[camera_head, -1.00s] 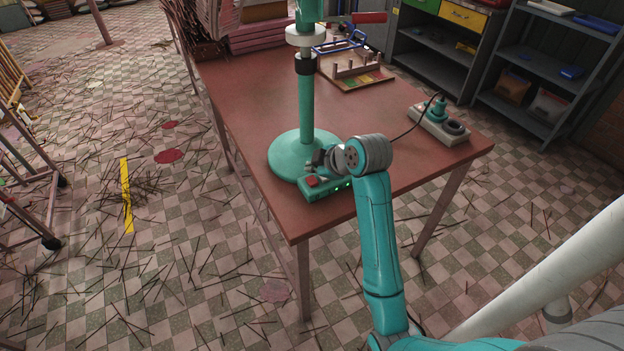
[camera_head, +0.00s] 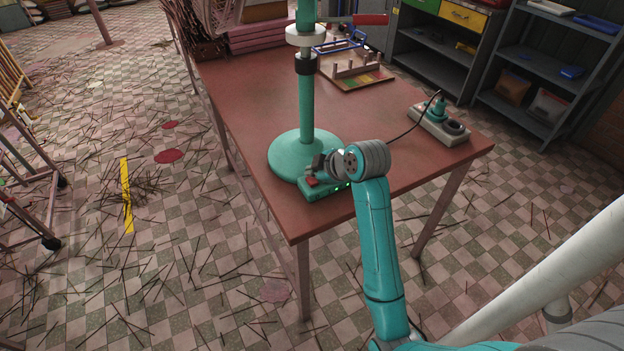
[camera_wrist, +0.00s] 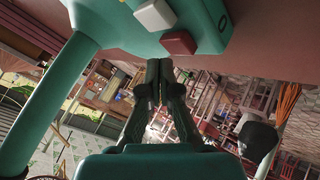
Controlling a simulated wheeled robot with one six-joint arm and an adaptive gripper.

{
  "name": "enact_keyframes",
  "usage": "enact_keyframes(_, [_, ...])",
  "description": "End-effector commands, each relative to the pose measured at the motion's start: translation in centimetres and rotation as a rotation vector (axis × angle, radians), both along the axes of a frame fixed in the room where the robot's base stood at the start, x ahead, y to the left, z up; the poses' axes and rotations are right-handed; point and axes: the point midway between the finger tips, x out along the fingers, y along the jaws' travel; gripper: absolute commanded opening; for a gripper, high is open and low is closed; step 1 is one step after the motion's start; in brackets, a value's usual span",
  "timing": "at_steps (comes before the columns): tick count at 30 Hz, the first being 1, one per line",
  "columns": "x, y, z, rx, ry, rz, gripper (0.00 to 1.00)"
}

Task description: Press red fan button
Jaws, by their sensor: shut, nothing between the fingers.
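The red button (camera_head: 312,181) sits on a green control box (camera_head: 338,188) at the foot of the green fan stand (camera_head: 290,150), near the table's front edge. In the wrist view the red button (camera_wrist: 178,43) is beside a white button (camera_wrist: 154,14) on the box. My gripper (camera_head: 316,168) is shut and empty, with its fingertips close to the red button. In the wrist view the fingertips (camera_wrist: 160,66) appear just below the red button, and I cannot tell whether they touch it. The far side of the box is partly hidden by my wrist.
The fan pole (camera_head: 307,105) rises just behind my gripper. A power strip (camera_head: 438,124) with a plug and cable lies at the table's right. A wooden board with pegs (camera_head: 360,72) lies farther back. The table (camera_head: 250,85) is bare left of the pole.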

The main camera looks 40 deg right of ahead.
Motion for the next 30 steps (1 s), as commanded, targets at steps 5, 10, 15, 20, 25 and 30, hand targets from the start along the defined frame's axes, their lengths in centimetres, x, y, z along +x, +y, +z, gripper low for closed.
enact_keyframes(5, [0.00,-0.01,0.01,0.000,0.000,0.000,0.00])
enact_keyframes(10, [0.00,0.00,0.02,0.000,0.000,0.000,0.00])
enact_keyframes(15, [0.00,-0.01,0.01,0.000,0.000,0.000,0.00])
enact_keyframes(20, [0.00,0.00,-0.04,0.000,0.000,0.000,0.00])
enact_keyframes(25, [-0.03,0.01,-0.49,0.001,0.001,0.000,0.00])
enact_keyframes(30, [-0.01,0.00,-0.83,0.000,0.000,0.000,0.00])
